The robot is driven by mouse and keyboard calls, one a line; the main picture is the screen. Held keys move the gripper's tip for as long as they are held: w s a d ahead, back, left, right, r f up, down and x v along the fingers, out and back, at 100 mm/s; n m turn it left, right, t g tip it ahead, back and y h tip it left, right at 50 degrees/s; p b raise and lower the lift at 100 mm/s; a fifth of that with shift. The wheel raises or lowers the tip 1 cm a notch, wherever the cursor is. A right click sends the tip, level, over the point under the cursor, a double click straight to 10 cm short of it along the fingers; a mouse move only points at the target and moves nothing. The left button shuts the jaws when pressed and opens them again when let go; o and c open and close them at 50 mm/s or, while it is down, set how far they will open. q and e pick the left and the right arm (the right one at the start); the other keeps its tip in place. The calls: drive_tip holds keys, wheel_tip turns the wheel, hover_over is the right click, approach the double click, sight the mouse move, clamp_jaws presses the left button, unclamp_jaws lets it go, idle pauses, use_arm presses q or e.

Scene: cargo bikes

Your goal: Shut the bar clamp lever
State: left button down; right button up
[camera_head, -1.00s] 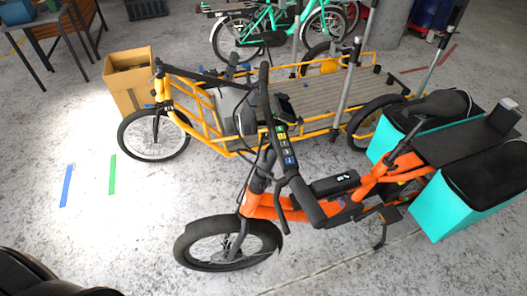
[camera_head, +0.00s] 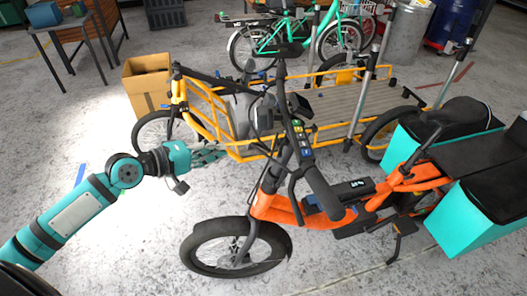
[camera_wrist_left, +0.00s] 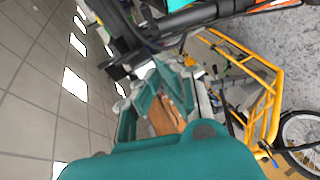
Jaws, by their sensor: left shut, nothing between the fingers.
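The orange cargo bike (camera_head: 290,205) stands at the centre right. Its black handlebar (camera_head: 322,192) lies lengthwise, with coloured labels (camera_head: 304,146) near its middle. I cannot make out the bar clamp lever clearly; it is too small or hidden among the dark parts there. My left gripper (camera_head: 222,154) is shut and empty, left of the handlebar and apart from it in the head view, with the yellow bike behind. In the left wrist view its teal fingers (camera_wrist_left: 163,92) point toward dark bars (camera_wrist_left: 190,22) at the top. My right gripper is not in view.
The yellow cargo bike (camera_head: 210,112) stands behind the orange one, beside a cardboard box (camera_head: 146,88). Teal panniers (camera_head: 455,215) hang on the orange bike's rear. A table (camera_head: 62,22) is at the far left. The floor at front left is bare around my arm.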

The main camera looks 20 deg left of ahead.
use_arm(q)
drive_tip(key=w+d+f+p, duration=0.3)
drive_tip(key=w+d+p, duration=0.1)
drive_tip(key=w+d, duration=0.4)
drive_tip(key=shift+d, duration=1.15)
drive_tip(key=shift+f, duration=0.1)
